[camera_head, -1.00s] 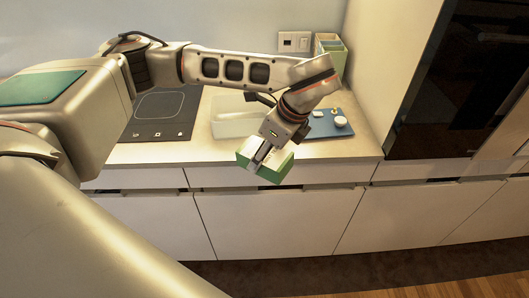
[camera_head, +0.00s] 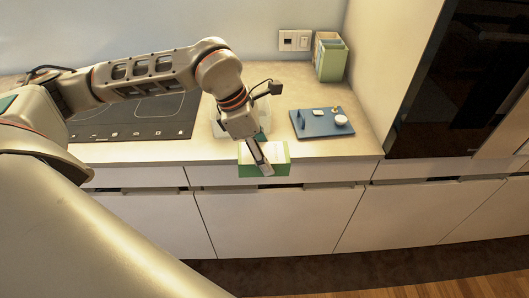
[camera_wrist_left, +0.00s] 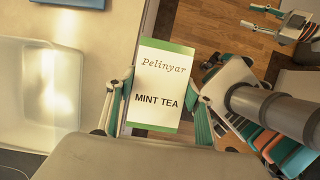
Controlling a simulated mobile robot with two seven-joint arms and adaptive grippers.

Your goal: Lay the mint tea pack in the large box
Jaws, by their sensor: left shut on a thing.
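The mint tea pack (camera_head: 280,154) is a white and green box; its label reads "MINT TEA" in the left wrist view (camera_wrist_left: 158,85). My left gripper (camera_head: 262,160) is shut on the pack and holds it in front of the counter's front edge. A green and wooden box (camera_head: 330,60) stands in the back corner. My right gripper (camera_wrist_left: 290,24) shows at the top right of the left wrist view, fingers apart and empty.
A blue tray (camera_head: 308,128) with small items lies on the counter (camera_head: 360,140) to the right. A dark cooktop (camera_head: 150,115) is at the left. A tall dark oven (camera_head: 450,90) stands at the right. Closed handleless fronts (camera_head: 270,220) are below the counter.

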